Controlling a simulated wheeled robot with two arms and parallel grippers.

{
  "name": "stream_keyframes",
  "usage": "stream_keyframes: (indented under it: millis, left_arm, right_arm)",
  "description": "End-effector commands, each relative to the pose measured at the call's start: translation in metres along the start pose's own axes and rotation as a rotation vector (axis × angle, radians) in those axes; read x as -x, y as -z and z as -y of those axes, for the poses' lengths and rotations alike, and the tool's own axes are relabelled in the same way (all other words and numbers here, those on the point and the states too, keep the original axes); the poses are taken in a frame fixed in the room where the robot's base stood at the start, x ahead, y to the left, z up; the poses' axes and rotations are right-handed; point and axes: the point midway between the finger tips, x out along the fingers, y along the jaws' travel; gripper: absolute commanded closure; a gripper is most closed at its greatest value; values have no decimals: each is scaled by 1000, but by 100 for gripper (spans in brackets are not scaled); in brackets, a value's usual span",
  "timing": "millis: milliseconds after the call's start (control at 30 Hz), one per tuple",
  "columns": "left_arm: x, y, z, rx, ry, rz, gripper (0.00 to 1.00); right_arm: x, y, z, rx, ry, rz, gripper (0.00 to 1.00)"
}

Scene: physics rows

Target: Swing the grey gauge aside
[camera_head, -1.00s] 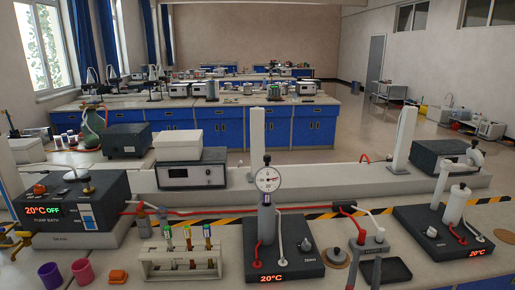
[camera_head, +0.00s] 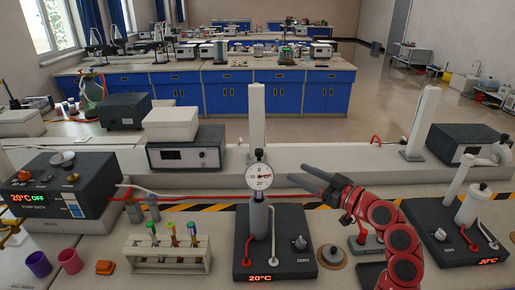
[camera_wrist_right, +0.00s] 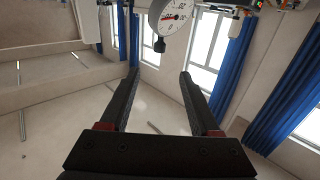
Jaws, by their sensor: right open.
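The gauge (camera_head: 261,174) is a round white dial with a grey rim and a dark knob on top. It sits on a grey cylinder (camera_head: 260,215) that stands on a black base block (camera_head: 275,249) reading 20°C. My right gripper (camera_head: 298,177) is just right of the dial at about its height, with its dark fingers pointing left toward it. The fingers are apart and nothing is between them. In the right wrist view the dial (camera_wrist_right: 175,17) shows at the top, beyond the open fingers (camera_wrist_right: 159,73).
A rack of tubes (camera_head: 167,250) stands left of the base block. A second black unit (camera_head: 455,235) with a white cylinder is on the right. A pump bath box (camera_head: 62,185) and cups (camera_head: 70,261) are on the left. A white post (camera_head: 257,113) rises behind the gauge.

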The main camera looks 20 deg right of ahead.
Motion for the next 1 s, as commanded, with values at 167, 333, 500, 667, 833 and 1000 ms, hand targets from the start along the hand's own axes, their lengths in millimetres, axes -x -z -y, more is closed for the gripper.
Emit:
stream_keyframes:
  millis: [167,333,500,667,833,1000]
  left_arm:
    - [-18,3,1,0,0,0,50]
    - [-33,6,2,0,0,0,50]
    - [-48,8,2,0,0,0,50]
    - [-56,9,3,0,0,0,50]
    - [-60,10,3,0,0,0,50]
    - [-60,10,3,0,0,0,50]
  right_arm:
    - [-38,4,1,-7,5,2,37]
    - [-80,4,2,-9,4,2,37]
    - [-119,5,1,-8,2,0,37]
    - [-146,2,-1,-7,-2,-1,37]
    - [-159,0,0,-5,-1,0,37]
    - [-163,-1,-1,-5,-3,0,37]
